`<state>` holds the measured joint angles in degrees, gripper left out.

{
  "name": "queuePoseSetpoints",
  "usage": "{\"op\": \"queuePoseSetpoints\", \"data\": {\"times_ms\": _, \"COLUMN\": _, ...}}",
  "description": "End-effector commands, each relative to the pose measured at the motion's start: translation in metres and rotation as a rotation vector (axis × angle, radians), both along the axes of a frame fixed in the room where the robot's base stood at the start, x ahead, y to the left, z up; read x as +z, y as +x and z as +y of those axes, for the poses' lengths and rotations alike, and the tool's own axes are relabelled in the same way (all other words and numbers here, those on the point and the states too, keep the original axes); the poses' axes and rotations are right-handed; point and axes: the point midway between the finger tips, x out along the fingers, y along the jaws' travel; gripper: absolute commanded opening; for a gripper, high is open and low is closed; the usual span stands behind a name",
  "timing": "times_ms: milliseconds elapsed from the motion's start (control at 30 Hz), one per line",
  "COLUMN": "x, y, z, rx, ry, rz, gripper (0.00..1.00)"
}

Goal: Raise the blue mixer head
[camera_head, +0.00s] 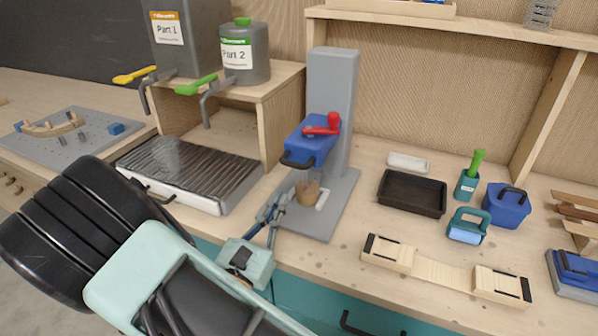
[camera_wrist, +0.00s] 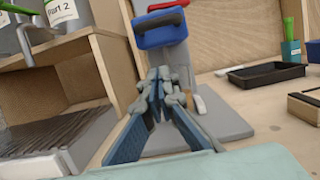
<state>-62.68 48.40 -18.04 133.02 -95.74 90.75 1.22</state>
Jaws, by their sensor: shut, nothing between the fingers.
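The blue mixer head (camera_head: 312,140) sits on a grey column (camera_head: 331,90) with a grey base plate (camera_head: 335,205). It has a red lever (camera_head: 324,126) on its side and a black handle (camera_head: 297,160) at its lower front. A brownish cup (camera_head: 307,192) stands on the base under the head. My gripper (camera_head: 274,208) is shut and empty, low in front of the base, beside the cup and below the head. In the wrist view the mixer head (camera_wrist: 162,30) is above and beyond my gripper (camera_wrist: 160,78), apart from it. My gripper partly hides the base there.
A grooved drain tray (camera_head: 190,172) and a wooden shelf with two labelled containers (camera_head: 245,52) stand at left. A black tray (camera_head: 412,194), blue bin (camera_head: 507,205), green-handled tool (camera_head: 468,178) and wooden form (camera_head: 445,270) lie at right. Bare bench lies between the mixer and the black tray.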

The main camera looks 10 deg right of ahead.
Motion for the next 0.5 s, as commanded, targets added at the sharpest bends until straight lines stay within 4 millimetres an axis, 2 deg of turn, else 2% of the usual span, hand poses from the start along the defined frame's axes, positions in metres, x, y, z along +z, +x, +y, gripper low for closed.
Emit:
{"op": "queuePoseSetpoints", "data": {"times_ms": 333, "x": 0.001, "y": 0.002, "z": -0.002, "rx": -0.002, "ry": 0.001, "rz": -0.001, "gripper": 0.0}}
{"op": "queuePoseSetpoints", "data": {"times_ms": 500, "x": 0.006, "y": 0.018, "z": -0.014, "rx": -0.006, "ry": 0.002, "rz": -0.001, "gripper": 0.0}}
